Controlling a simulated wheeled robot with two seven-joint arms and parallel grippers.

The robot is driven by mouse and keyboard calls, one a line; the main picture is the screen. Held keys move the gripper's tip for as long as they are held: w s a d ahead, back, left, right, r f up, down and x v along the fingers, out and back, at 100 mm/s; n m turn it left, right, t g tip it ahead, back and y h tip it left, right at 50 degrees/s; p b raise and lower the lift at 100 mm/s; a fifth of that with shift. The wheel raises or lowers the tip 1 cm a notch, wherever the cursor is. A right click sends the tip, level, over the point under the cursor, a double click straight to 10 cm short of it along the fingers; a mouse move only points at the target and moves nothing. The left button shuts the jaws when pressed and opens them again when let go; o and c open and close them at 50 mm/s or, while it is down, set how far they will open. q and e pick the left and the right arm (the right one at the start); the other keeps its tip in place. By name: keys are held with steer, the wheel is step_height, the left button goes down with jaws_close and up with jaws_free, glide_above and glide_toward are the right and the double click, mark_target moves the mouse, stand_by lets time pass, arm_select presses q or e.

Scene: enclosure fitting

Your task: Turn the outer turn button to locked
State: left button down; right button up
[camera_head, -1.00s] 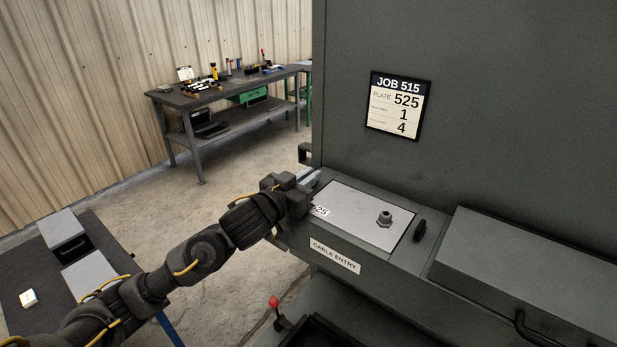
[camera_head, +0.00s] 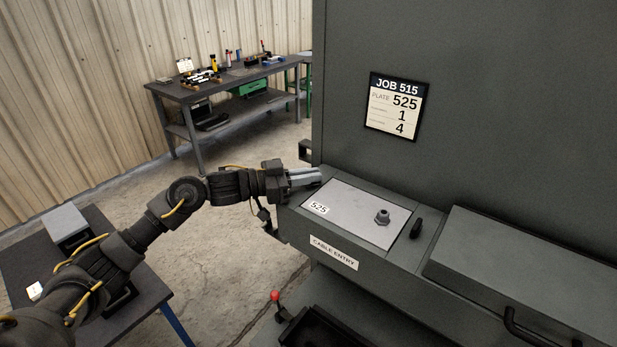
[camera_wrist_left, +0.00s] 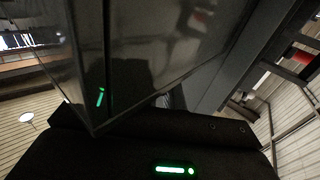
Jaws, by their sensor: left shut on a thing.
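The light plate marked 525 (camera_head: 345,212) lies in the top of the grey cable entry box (camera_head: 300,226), with a round gland fitting (camera_head: 382,217) on it. A black turn button (camera_head: 416,228) stands beside the plate's right end. My left gripper (camera_head: 318,177) comes in from the left at the plate's far left end. Its pale fingers are shut on the outer turn button, which they hide, so its angle cannot be told. The left wrist view shows my dark gripper body (camera_wrist_left: 150,145) below a dark panel, no button clearly. My right gripper is not in view.
A grey cabinet wall (camera_head: 470,120) with a job card (camera_head: 396,106) rises behind the box. A lidded box with a handle (camera_head: 530,270) stands to the right. A red-knobbed lever (camera_head: 276,297) is below. A small table (camera_head: 25,262) and a workbench (camera_head: 225,87) stand left.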

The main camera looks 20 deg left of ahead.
arm_select(q)
steer(key=m+g+h+b, duration=0.1)
steer(key=m+g+b, duration=0.3)
steer(key=g+b, duration=0.2)
steer(key=m+g+h+b, duration=0.1)
steer(key=m+g+b, duration=0.3)
steer(key=g+b, duration=0.1)
steer(key=shift+f+g+b, duration=0.15)
steer(key=shift+g+b, duration=0.25)
steer(key=shift+g, duration=0.1)
steer(key=shift+m+g+y+b, duration=0.4)
steer(key=shift+m+g+b, duration=0.2)
steer(key=shift+m+g, duration=0.5)
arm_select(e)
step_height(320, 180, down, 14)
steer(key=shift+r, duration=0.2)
arm_select(q)
steer(key=shift+g, duration=0.8)
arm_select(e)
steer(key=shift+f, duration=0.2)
arm_select(q)
steer(key=c, duration=1.5)
jaws_free()
steer(key=shift+d, duration=0.1)
